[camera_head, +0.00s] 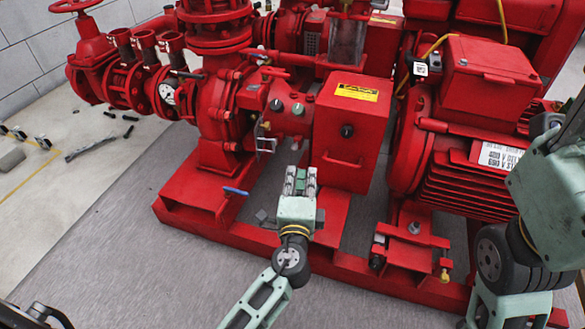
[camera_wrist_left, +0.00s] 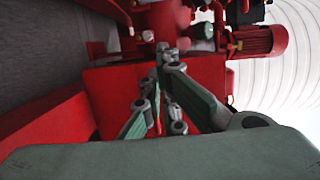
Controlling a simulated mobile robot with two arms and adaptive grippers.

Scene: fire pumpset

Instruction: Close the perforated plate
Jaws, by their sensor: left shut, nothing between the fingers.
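My left gripper (camera_head: 300,178) is shut and empty, in front of the pumpset at the lower left of a red box-shaped cover (camera_head: 347,160). The cover has a yellow label, a black knob and a handle-like bar on its front. I cannot make out perforations, so I cannot tell whether this cover is the perforated plate. In the left wrist view the left fingers (camera_wrist_left: 160,65) come together in front of a red surface (camera_wrist_left: 105,95). Whether they touch it is unclear. My right arm shows at the right of the head view, but its gripper is not in view.
A red motor (camera_head: 465,150) stands right of the cover, and a pump (camera_head: 225,110) with pipes and valves stands left. A red base frame (camera_head: 345,268) runs below. A blue-handled valve (camera_head: 235,191) sticks out near the left gripper. The grey floor (camera_head: 110,235) at lower left is clear.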

